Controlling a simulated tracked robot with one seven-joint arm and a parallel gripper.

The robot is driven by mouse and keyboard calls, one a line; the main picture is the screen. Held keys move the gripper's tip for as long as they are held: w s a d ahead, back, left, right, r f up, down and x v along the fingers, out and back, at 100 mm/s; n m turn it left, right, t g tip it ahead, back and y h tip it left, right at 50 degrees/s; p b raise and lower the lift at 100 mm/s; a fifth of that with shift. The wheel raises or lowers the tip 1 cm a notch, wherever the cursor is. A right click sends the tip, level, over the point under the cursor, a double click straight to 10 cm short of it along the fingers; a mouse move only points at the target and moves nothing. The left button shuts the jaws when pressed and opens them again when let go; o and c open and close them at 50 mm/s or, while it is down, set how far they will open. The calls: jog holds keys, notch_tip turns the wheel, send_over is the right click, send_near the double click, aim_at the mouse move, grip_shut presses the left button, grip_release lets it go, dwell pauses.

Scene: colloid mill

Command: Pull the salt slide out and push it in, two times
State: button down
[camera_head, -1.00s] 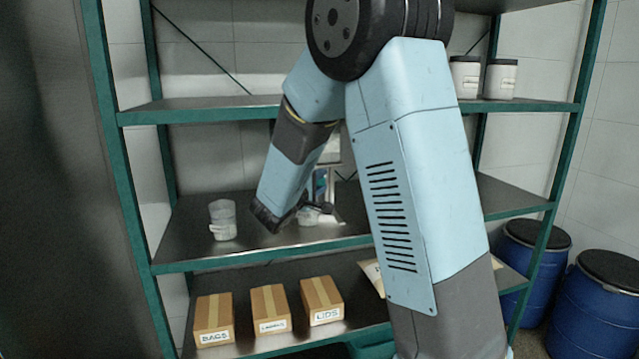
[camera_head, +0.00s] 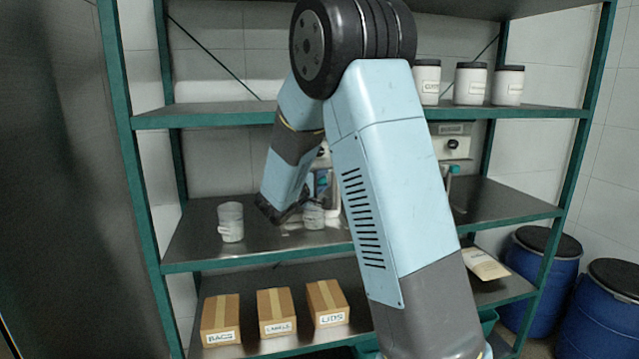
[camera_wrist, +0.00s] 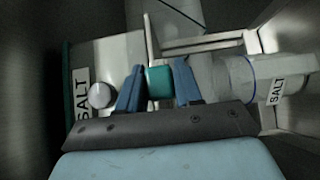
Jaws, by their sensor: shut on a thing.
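In the wrist view my gripper (camera_wrist: 159,86) has its two blue fingers closed on a teal block (camera_wrist: 160,82), which looks like the grip of the salt slide. A clear cup (camera_wrist: 238,76) with another SALT label lies just right of the fingers. In the head view the dispenser is mostly behind my arm, and the clear cup (camera_head: 313,216) shows beside my wrist on the middle shelf. How far out the slide stands is hard to tell.
Another clear cup (camera_head: 231,222) stands to the left on the middle shelf (camera_head: 200,245). A second device with a teal handle (camera_head: 452,171) is right of my arm. Boxes (camera_head: 276,312) sit on the shelf below, white jars (camera_head: 470,84) above. Blue drums (camera_head: 540,262) stand at right.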

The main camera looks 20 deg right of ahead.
jog(key=shift+s+f, duration=0.1)
jog(key=shift+f, duration=0.15)
jog(key=c, duration=0.9)
grip_release()
jog(key=shift+c, duration=0.2)
jog(key=shift+o, duration=0.5)
jog(key=shift+r, duration=0.1)
jog(key=v, duration=1.3)
jog(key=shift+s+a, duration=0.2)
jog(key=shift+a, duration=0.1)
